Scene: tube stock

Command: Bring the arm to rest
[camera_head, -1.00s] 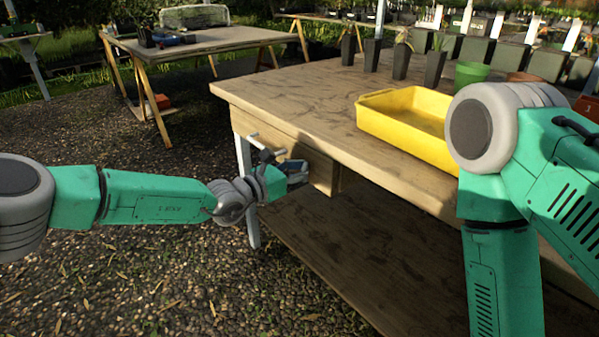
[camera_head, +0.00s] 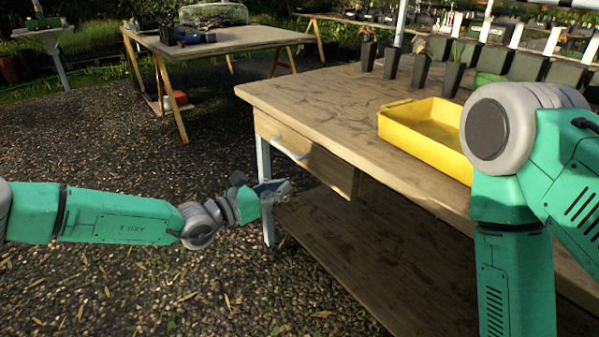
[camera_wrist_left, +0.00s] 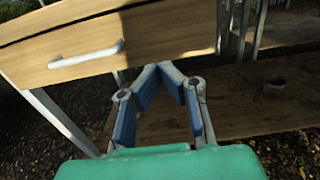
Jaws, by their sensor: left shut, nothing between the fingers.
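My left arm comes in from the left in the head view, and its gripper (camera_head: 272,188) hangs in front of the table's near left corner, below the drawer. In the left wrist view the left gripper (camera_wrist_left: 160,72) has its blue-padded fingers brought together at the tips, with nothing between them. The wooden drawer (camera_head: 300,155) looks closed, and its light handle (camera_head: 290,149) is apart from the gripper. The handle also shows in the left wrist view (camera_wrist_left: 87,55). My right arm stands at the right of the head view; its gripper is out of frame.
The wooden table (camera_head: 320,105) has a lower shelf (camera_head: 370,255). A yellow tray (camera_head: 425,130) and several dark pots stand on top. Another table (camera_head: 225,40) stands behind. Gravel at left is clear.

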